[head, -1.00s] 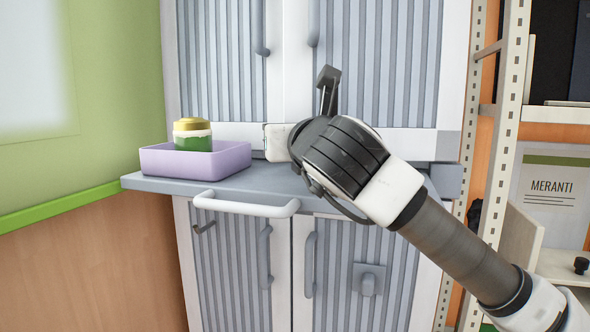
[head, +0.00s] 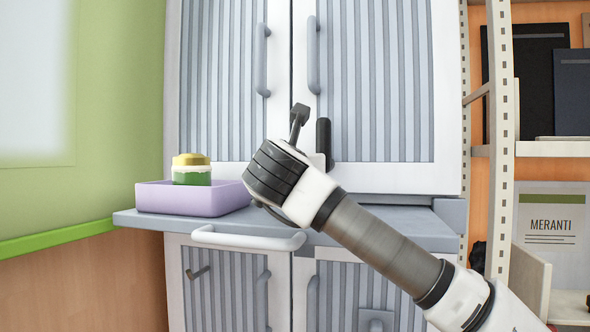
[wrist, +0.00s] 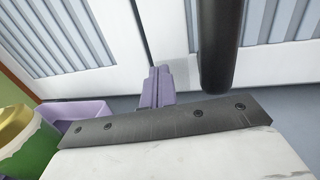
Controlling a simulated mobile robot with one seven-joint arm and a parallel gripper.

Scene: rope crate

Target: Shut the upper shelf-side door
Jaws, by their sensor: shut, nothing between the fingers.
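The upper shelf-side door (head: 385,90) is the right-hand upper door of the grey-white cabinet, with ribbed panels and a vertical handle (head: 313,55) near the middle seam. It looks flush with the upper left door (head: 222,90). The seam between them also shows in the wrist view. My gripper (head: 299,112) is shut and empty, in front of the lower part of the doors near the seam. In the wrist view its fingertips (wrist: 158,78) are close together before the door face; contact cannot be told. A dark rounded upright piece (head: 323,138) shows beside it; I cannot tell what it belongs to.
A lilac tray (head: 160,198) holding a green jar with a gold lid (head: 192,168) stands on the grey counter (head: 395,228), left of my gripper. A white bar handle (head: 245,238) juts out from its front. A perforated shelf post (head: 505,120) stands close on the right.

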